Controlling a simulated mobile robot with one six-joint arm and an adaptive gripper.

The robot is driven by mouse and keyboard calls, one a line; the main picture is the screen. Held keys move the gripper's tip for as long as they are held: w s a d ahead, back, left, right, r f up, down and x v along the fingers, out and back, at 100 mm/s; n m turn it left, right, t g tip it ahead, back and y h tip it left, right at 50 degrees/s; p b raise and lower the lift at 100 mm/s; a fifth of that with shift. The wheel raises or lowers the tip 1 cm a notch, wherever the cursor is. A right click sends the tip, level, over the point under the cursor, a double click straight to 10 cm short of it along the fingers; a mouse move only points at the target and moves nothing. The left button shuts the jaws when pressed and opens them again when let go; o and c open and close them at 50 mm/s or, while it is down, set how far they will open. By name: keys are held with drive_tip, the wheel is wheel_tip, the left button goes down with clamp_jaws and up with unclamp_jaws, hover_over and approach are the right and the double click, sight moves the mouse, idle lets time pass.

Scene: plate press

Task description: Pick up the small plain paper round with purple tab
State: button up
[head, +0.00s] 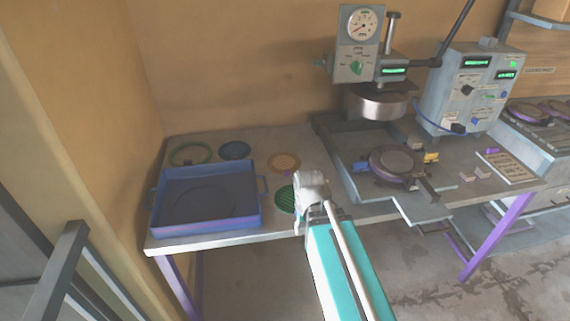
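Several flat rounds lie on the table left of the press. A green-rimmed round (190,153) at the back left has a small purple mark at its front edge. A plain dark blue round (235,150) is beside it. An orange patterned round (285,161) has a small purple spot at its front edge. A green striped round (286,198) lies in front, partly behind my arm. I cannot tell for sure which one is the plain paper round with the purple tab. My arm reaches in from the bottom; no gripper fingers can be made out.
A blue tray (255,221) with handles stands at the table's front left, with a dark round area inside. A press with a gauge (360,25) and a round metal head (377,103) stands right of centre, above a round plate (397,162). A control box (470,85) is behind right.

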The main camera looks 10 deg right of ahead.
drive_tip(key=w+r+m+p, duration=0.4)
drive_tip(key=w+m, duration=0.1)
drive_tip(key=w, duration=0.4)
drive_tip(key=w+r+m+p, duration=0.4)
drive_tip(key=w+m, duration=0.2)
drive_tip(key=w, duration=0.3)
drive_tip(key=w+r+m+p, duration=0.4)
drive_tip(key=w+r+m, duration=0.1)
drive_tip(key=w, duration=0.5)
drive_tip(key=shift+m+p, duration=0.3)
drive_tip(key=shift+m, duration=0.4)
drive_tip(key=shift+d+f, duration=0.1)
drive_tip(key=shift+f, duration=0.1)
drive_tip(key=b, duration=0.9)
hover_over(287, 175)
drive_tip(key=f, duration=0.8)
drive_tip(key=shift+s+d+f, duration=0.15)
drive_tip(key=shift+d+f, duration=0.05)
drive_tip(key=shift+d, duration=0.05)
drive_tip(key=f+b, duration=0.3)
drive_tip(key=shift+a+f, duration=0.25)
drive_tip(key=shift+f+b, duration=0.85)
drive_tip(key=shift+b, duration=0.05)
drive_tip(key=shift+c, duration=0.3)
